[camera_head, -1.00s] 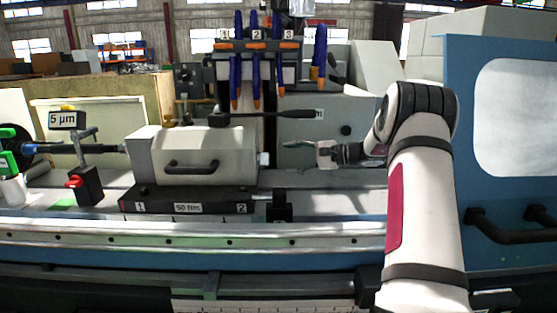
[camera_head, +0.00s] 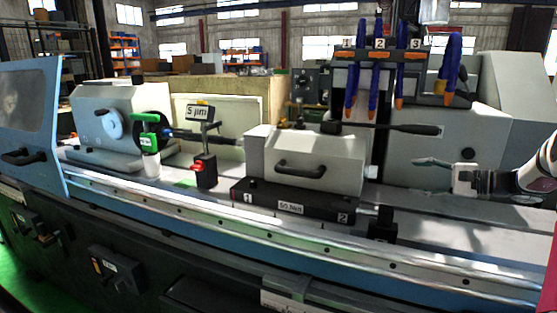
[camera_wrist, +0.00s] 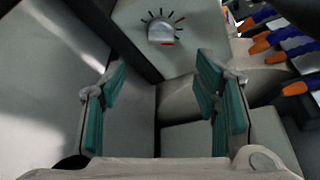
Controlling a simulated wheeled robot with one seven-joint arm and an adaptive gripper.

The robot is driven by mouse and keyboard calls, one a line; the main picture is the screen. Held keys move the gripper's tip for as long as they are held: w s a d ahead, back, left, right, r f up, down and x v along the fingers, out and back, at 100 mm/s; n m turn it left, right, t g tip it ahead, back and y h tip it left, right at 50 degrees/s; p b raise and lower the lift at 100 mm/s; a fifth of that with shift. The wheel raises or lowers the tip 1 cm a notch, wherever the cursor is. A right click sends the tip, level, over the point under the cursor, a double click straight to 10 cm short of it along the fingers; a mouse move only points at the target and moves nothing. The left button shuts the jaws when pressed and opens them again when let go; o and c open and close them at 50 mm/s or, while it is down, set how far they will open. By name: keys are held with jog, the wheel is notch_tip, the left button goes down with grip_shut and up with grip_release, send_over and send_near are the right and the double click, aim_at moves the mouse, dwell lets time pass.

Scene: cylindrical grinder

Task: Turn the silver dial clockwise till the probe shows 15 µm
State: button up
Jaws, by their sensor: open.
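The silver dial (camera_wrist: 160,31) shows at the top of the wrist view, on a grey face with black tick marks around it and a red mark below it. My gripper (camera_wrist: 162,85) is open and empty, its teal-padded fingers apart, with the dial beyond the fingertips. In the head view my gripper (camera_head: 432,163) is to the right of the grey tailstock (camera_head: 307,158), pointing left at it. The dial cannot be made out in the head view. The probe display (camera_head: 199,112) reads 5 µm, above a black stand with a red knob (camera_head: 198,165).
Blue nozzles with orange tips (camera_head: 376,65) hang above and behind the tailstock. A black lever (camera_head: 400,128) runs over its top toward the right. The green-clamped workpiece (camera_head: 150,140) and grey headstock (camera_head: 92,105) are at left. A blue door (camera_head: 30,120) stands at far left.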

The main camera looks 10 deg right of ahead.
jog(key=s+a+r+n+g+h+p, duration=0.1)
jog(key=s+a+r+n+g, duration=0.25)
jog(key=a, duration=0.55)
jog(key=s+a+r+n+g, duration=0.2)
jog(key=s+a, duration=0.3)
jog(key=a, duration=0.5)
jog(key=s+a+r+n+g+h+p, duration=0.1)
jog(key=s+a+r+n+g, duration=0.2)
jog(key=a, duration=0.6)
jog(key=s+a+f+n+h+p, duration=0.1)
jog(key=s+a+n+h, duration=0.2)
jog(key=s, duration=1)
jog(key=s+a+f+n+h+p, duration=0.1)
jog(key=s+a+n+h, duration=0.2)
jog(key=s, duration=1.1)
jog(key=shift+a+n+h+p, duration=0.25)
jog(key=shift+n+h, duration=0.35)
jog(key=shift+n, duration=0.35)
jog(key=shift+s+d, duration=0.1)
